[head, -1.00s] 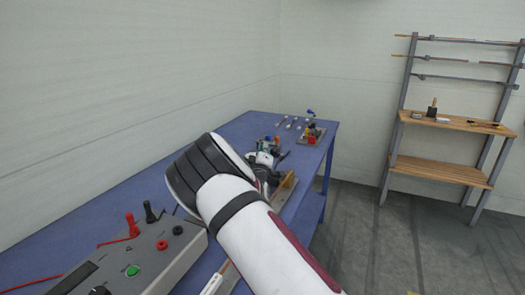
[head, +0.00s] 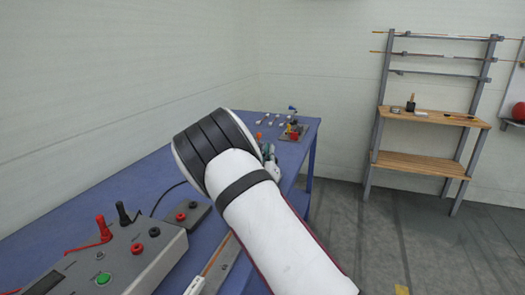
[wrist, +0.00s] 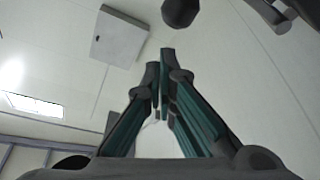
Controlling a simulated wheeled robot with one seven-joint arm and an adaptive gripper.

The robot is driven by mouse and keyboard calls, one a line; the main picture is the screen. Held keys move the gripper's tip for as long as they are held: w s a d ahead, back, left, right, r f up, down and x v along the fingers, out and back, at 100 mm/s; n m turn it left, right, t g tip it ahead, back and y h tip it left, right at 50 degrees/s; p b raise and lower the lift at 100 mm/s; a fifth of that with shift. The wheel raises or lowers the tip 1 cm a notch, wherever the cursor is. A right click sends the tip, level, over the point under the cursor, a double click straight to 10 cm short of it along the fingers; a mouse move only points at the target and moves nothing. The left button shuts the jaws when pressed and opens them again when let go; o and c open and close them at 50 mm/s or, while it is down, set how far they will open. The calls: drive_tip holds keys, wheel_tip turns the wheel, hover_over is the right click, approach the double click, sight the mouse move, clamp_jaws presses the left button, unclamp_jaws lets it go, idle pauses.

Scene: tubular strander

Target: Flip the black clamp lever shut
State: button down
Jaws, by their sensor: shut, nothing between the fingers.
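A black upright lever (head: 123,213) stands on the grey box (head: 150,262) at the lower left of the head view, beside a matching red lever (head: 103,229). Both stand up from the box top. A dark rounded knob (wrist: 180,12) shows just beyond the fingertips. I cannot tell whether it belongs to the black lever or whether the gripper touches it.
The grey box has a green button (head: 103,279). A small dark block (head: 183,217) with red and black terminals lies behind it on the blue bench (head: 140,185). Small parts (head: 293,130) sit at the far end.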

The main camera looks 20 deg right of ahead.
sight(276, 159)
drive_tip(key=shift+s+d+f+b, duration=0.3)
drive_tip(key=shift+d+f, duration=0.15)
drive_tip(key=shift+f, duration=0.1)
drive_tip(key=shift+s+d+f+b, duration=0.15)
drive_tip(key=shift+s+d+f, duration=0.15)
drive_tip(key=shift+d+f, duration=0.15)
drive_tip(key=shift+s+f, duration=0.1)
drive_tip(key=shift+f, duration=0.15)
